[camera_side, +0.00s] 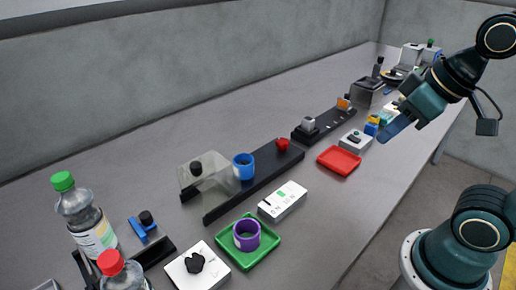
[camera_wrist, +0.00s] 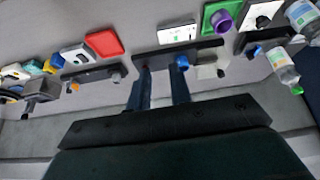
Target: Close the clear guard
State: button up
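The clear guard (camera_side: 216,184) is a see-through cover at the left end of a long black base (camera_side: 262,187) in the side view. A black knob (camera_side: 196,168) shows at its upper left. A blue cup-like reel (camera_side: 243,166) is just right of the guard, partly behind its edge. I cannot tell how far the guard is swung. In the wrist view the guard (camera_wrist: 207,71) is a pale shape right of the fingers. My gripper (camera_side: 386,138) is high at the right, well away from the guard. Its two fingers (camera_wrist: 163,72) are apart with nothing between them.
A red knob (camera_side: 282,144) is on the base's far end. A white box (camera_side: 283,201), a green tray (camera_side: 247,243) with a purple cup (camera_side: 246,235), and a red tray (camera_side: 339,160) lie in front. Bottles (camera_side: 88,222) stand at left. The table behind the base is clear.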

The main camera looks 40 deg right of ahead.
jog(key=w+a+r+n, duration=0.1)
jog(key=w, duration=0.2)
jog(key=w+a+r+n, duration=0.1)
jog(key=w+a+r, duration=0.1)
jog(key=w, duration=0.1)
jog(key=w+a+r+n+g+y, duration=0.1)
jog(key=w, duration=0.2)
jog(key=shift+w+a+r+n, duration=0.2)
jog(key=shift+a+r+n, duration=0.1)
jog(key=shift+a+n, duration=0.1)
grip_shut()
jog(key=w+a+n+g+y, duration=0.15)
jog(key=w+a+n, duration=0.25)
jog(key=w+a, duration=0.5)
jog(key=w+a+f+n+g, duration=0.1)
jog(key=w+a+f+n, duration=0.2)
jog(key=w, duration=0.4)
jog(key=w+a+f+n+g+y, duration=0.1)
jog(key=w+a+f+n, duration=0.3)
jog(key=w+a+f, duration=0.2)
jog(key=shift+w+a+n, duration=0.3)
jog(key=shift+w+a, duration=0.25)
jog(key=shift+w, duration=0.35)
